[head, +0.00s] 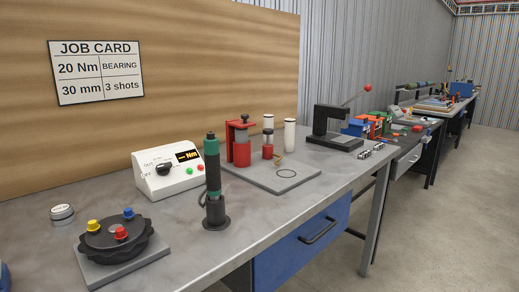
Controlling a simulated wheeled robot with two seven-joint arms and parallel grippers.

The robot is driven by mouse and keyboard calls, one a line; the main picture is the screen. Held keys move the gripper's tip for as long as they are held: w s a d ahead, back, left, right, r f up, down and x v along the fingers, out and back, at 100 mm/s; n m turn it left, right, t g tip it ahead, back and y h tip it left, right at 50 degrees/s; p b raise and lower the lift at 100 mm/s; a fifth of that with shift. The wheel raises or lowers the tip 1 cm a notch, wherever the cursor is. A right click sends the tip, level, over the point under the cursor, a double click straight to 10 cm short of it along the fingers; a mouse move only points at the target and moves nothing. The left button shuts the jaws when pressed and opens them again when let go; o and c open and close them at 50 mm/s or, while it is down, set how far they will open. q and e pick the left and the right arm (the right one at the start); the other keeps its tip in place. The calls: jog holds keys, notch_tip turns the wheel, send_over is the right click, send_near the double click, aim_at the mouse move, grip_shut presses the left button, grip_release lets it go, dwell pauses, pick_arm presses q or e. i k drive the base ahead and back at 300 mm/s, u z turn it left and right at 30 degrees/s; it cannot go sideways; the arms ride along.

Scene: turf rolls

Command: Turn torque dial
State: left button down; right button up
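A white control box (168,170) stands on the grey workbench (270,220), left of the middle in the head view. Its sloped face carries a black dial (163,168) with small markings around it; "OFF" is legible at its lower left. A dark display (187,155) with yellow characters ending in "Nm" is beside the dial. A green button (200,167) and a red button (189,171) sit below the display. A job card (97,72) on the wooden panel reads 20 Nm, 30 mm, bearing, 3 shots. Neither of my grippers is in view.
A green and black upright tool (213,180) stands close in front of the box's right side. A red press fixture (239,142) and a black arbor press (334,125) stand farther right.

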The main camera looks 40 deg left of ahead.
aim_at(163, 169)
jog(key=i, duration=1.5)
jog(key=u, duration=2.6)
